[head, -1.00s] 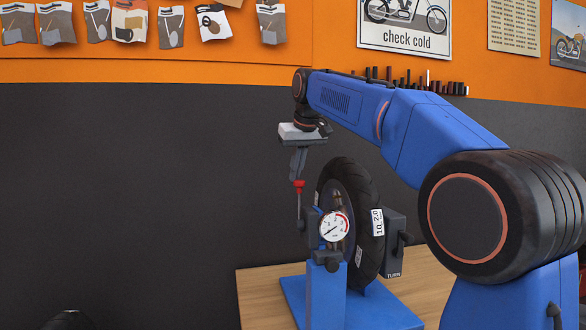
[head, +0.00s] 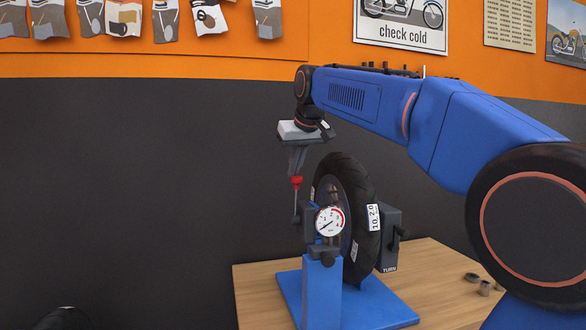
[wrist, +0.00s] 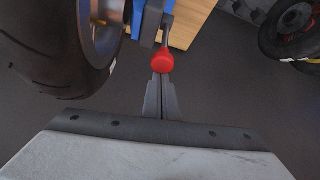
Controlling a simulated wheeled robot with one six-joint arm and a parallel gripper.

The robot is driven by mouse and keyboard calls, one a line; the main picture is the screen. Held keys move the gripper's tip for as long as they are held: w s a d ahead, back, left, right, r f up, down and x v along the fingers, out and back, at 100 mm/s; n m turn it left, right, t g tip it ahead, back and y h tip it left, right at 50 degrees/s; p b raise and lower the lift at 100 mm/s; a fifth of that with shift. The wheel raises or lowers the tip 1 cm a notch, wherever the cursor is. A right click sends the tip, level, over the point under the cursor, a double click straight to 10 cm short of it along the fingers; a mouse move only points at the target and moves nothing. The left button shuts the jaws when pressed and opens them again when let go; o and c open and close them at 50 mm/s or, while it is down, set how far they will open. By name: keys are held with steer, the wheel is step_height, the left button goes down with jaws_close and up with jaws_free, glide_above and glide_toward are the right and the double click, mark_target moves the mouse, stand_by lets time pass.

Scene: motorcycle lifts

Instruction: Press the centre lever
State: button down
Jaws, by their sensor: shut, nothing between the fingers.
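The lever is a thin grey rod (head: 295,205) with a red knob (head: 297,181), standing nearly upright beside the pressure gauge (head: 330,221). My gripper (head: 295,173) is shut and points down, with its fingertips at the red knob. In the wrist view the shut fingers (wrist: 162,88) end right at the red knob (wrist: 163,61), with nothing between them. I cannot tell whether they touch it. The rod runs away beyond the knob.
A black tyre (head: 347,215) stands on a blue stand (head: 375,308) on the wooden table (head: 440,275), close beside the gripper. It also fills the upper left of the wrist view (wrist: 45,45). A dark block marked TURN (head: 388,245) is to its right. Small round parts (head: 485,287) lie on the table.

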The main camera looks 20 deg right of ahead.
steer(key=shift+s+t, duration=0.3)
steer(key=shift+s, duration=0.3)
steer(key=s+f+t, duration=0.6)
steer(key=s, duration=0.4)
steer(key=shift+s+f, duration=0.2)
steer(key=shift+s, duration=0.15)
step_height(320, 180, up, 4)
steer(key=w, duration=0.2)
steer(key=f+v, duration=0.2)
steer(key=v, duration=0.8)
steer(key=shift+s+a+t, duration=0.3)
steer(key=shift+s, duration=0.1)
